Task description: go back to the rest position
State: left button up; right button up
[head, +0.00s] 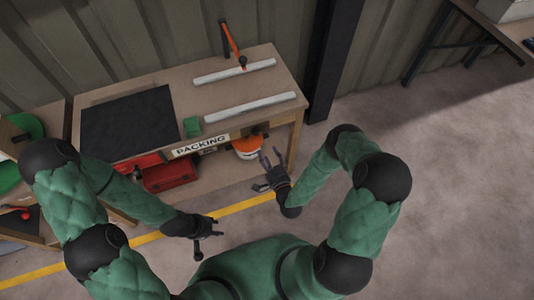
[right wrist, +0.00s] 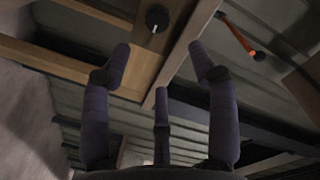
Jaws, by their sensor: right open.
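My right gripper (head: 270,172) is held in front of the packing bench's right end, above the floor. Its fingers are spread and empty; they also show apart in the right wrist view (right wrist: 158,62), with nothing between them. My left gripper (head: 207,228) hangs lower and to the left, in front of the bench. Its dark fingers are small in the head view, and I cannot tell whether they are open or shut. I see nothing held in it.
A red box (head: 170,174) and an orange-white bucket (head: 249,147) sit below. The floor to the right (head: 450,160) is clear.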

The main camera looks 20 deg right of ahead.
dwell(0.4)
jog(key=s+a+f+n+g+y, duration=0.25)
jog(key=s+a+f+g, duration=0.3)
jog(key=g, duration=0.35)
jog(key=s+a+r+n+g+p, duration=0.1)
jog(key=s+g, duration=0.6)
jog(key=s, duration=0.7)
jog(key=shift+s+a+r+g+y, duration=0.2)
jog(key=shift+a+r+g+y, duration=0.25)
jog(key=shift+a+r, duration=0.3)
jog(key=shift+n, duration=0.25)
